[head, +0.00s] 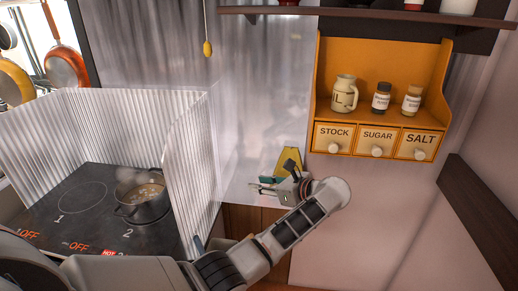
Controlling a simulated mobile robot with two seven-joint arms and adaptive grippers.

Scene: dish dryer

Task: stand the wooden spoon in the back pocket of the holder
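My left arm reaches in from the lower left and bends back at its wrist, on the right of centre. My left gripper (277,187) is at the back counter, small and partly covered by my own wrist. I cannot tell whether its fingers are open or shut, or whether they hold anything. A yellow upright object (289,158) stands right behind the gripper; I cannot tell whether it is the holder. A small teal-green piece shows beside the fingers. I cannot make out a wooden spoon or the pockets of a holder. My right gripper is not in view.
A corrugated metal screen (190,165) surrounds the stove, with a steaming pot (144,203) on it. An orange spice shelf (385,60) with drawers hangs at right, below a dark shelf (370,14). A yellow-ended utensil (207,48) hangs on the back wall. Pans hang at left.

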